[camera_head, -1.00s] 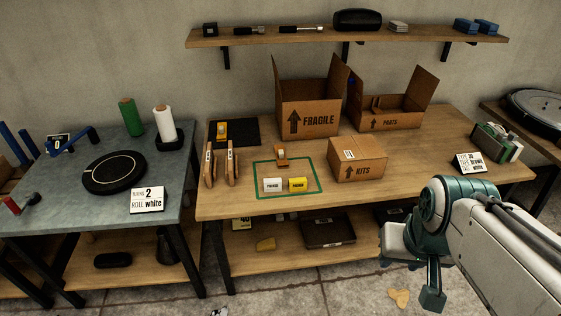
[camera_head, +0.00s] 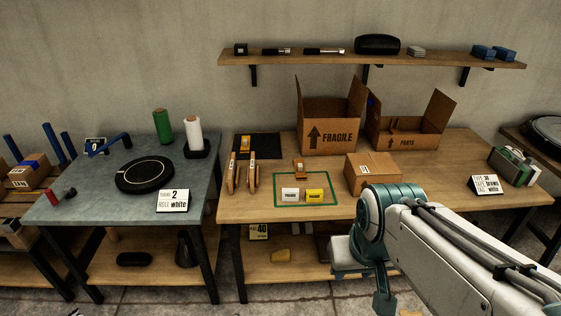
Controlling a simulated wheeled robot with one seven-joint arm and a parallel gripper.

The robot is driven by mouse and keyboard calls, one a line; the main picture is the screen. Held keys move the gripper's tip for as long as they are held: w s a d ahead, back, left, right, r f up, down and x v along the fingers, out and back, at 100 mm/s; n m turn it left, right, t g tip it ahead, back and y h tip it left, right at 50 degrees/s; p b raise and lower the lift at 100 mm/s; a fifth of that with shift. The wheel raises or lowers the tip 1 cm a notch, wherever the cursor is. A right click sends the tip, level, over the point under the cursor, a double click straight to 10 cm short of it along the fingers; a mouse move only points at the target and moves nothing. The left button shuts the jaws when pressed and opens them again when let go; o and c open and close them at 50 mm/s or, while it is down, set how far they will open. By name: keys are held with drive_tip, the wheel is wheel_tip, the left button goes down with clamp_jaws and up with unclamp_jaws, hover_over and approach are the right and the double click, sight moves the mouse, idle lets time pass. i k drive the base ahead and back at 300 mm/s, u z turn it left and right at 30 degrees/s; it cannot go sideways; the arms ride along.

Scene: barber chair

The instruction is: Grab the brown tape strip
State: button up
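I cannot make out a brown tape strip for certain. A green and grey tape dispenser (camera_head: 513,166) stands at the right end of the wooden table (camera_head: 450,205). A card (camera_head: 485,185) in front of it reads "tape brown". My gripper (camera_head: 362,275) hangs at the end of my arm in the lower right, in front of the wooden table's front edge and apart from the dispenser. Its fingers are too small and turned away to tell whether they are open or shut.
A closed carton (camera_head: 371,172) sits mid-table, with open "Fragile" (camera_head: 331,128) and "Parts" (camera_head: 404,137) cartons behind. A grey table (camera_head: 95,210) with rolls stands left. A shelf (camera_head: 300,58) hangs above.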

sight(300, 171)
drive_tip(key=i, duration=1.65)
